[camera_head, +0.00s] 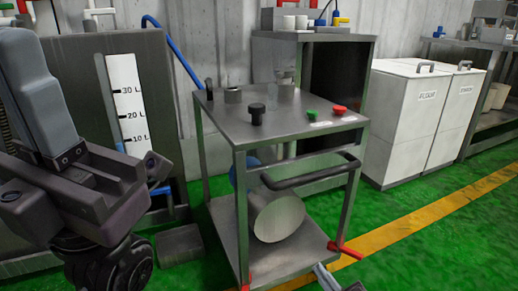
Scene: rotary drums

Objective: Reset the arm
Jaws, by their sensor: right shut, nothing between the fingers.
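My right gripper (326,277) shows only in part at the bottom edge, right of centre, low in front of the metal cart (285,118). Its fingers are shut with nothing between them. The rest of it and its arm are cut off by the frame. A large part of my left arm fills the left side of the view, in front of the grey tank.
The cart has a black knob (257,113), a green button (312,114), a red button (340,109), a dark handle (311,172) and a drum (277,218) below. A tank gauge (127,105) stands left. White bins (408,122) stand right. Green floor at lower right is clear.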

